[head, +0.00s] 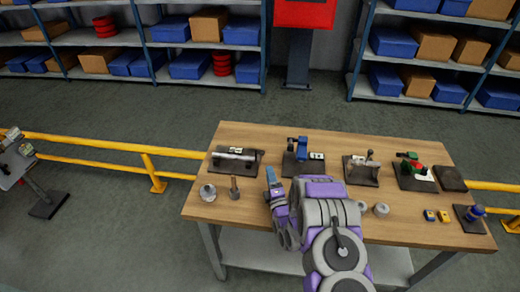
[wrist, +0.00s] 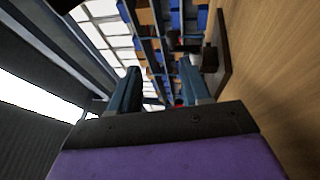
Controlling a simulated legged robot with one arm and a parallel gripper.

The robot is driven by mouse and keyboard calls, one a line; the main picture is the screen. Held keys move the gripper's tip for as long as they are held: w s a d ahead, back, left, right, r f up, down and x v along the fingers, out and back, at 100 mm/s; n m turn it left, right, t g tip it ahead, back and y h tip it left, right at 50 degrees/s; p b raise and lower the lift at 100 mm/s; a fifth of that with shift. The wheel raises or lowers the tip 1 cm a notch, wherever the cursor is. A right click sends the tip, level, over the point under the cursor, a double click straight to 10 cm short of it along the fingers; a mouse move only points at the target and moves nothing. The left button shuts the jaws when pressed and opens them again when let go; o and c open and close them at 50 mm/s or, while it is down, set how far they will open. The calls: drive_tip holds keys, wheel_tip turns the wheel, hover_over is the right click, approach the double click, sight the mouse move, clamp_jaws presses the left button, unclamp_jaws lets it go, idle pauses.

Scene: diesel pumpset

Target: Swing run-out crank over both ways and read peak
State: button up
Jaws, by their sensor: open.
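My gripper (head: 271,180) is over the near middle of the workbench, left of my forearm, with blue-grey fingers. In the wrist view my gripper (wrist: 160,82) has its two fingers apart and nothing between them. A fixture with a horizontal silver shaft (head: 234,155) lies on a dark plate at the bench's back left. A fixture with a blue upright (head: 300,146) stands just beyond my gripper. A fixture with a grey post (head: 368,160) stands right of it. I cannot tell which holds the run-out crank, and no dial reading is legible. My gripper appears apart from these fixtures.
A yellow rail (head: 110,146) runs behind. Shelves stand farther back.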

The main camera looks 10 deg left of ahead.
sight(262, 154)
drive_tip(key=shift+w, duration=0.5)
drive_tip(key=x, duration=0.3)
drive_tip(key=f+b+x, duration=0.1)
drive_tip(key=x, duration=0.2)
drive_tip(key=f+b+x, duration=0.1)
drive_tip(key=x, duration=0.3)
drive_tip(key=shift+w+a, duration=0.1)
drive_tip(key=shift+w, duration=0.05)
drive_tip(key=shift+b+x, duration=0.35)
drive_tip(key=shift+x, duration=0.6)
clamp_jaws()
